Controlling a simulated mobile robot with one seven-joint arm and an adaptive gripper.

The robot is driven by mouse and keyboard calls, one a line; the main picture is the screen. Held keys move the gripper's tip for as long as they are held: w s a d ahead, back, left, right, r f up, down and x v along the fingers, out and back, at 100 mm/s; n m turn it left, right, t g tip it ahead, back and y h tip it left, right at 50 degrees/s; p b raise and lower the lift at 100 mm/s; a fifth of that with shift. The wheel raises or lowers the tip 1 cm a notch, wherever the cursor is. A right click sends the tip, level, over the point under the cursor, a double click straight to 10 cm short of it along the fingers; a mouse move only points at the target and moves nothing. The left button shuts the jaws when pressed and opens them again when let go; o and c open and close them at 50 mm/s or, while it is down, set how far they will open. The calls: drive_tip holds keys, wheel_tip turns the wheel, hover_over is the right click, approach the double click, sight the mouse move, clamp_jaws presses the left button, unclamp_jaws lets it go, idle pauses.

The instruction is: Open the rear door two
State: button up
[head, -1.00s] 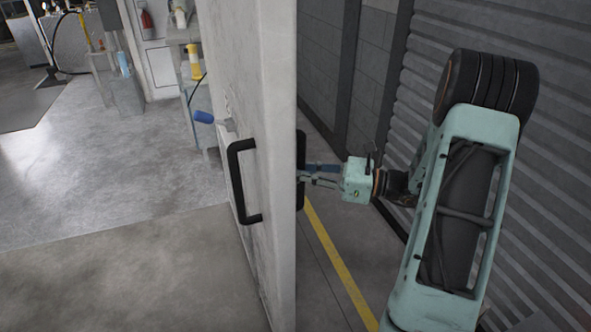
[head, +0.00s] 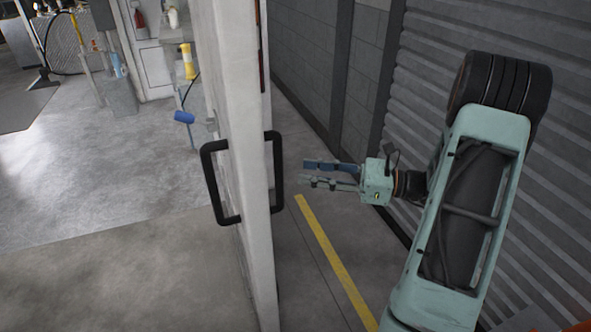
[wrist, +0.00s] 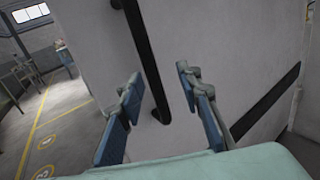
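The white door (head: 240,60) stands edge-on in the middle of the head view, swung out into the room. It has a black bar handle on its left face (head: 216,180) and another on its right face (head: 277,172). My gripper (head: 308,173) is to the right of the right-hand handle, open and empty, with a small gap between fingertips and handle. In the wrist view the black handle (wrist: 146,62) runs down between the two blue-padded fingers, which are apart and do not press on it. The door face (wrist: 225,40) fills much of that view.
A ribbed grey shutter wall (head: 560,130) is close on the right of my arm. A yellow floor line (head: 335,262) runs below the gripper. Open floor (head: 100,200) lies left of the door. A blue cylinder (head: 184,117) shows beyond the door's left face.

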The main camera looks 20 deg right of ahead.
drive_tip(key=v, duration=0.7)
drive_tip(key=shift+a, duration=0.15)
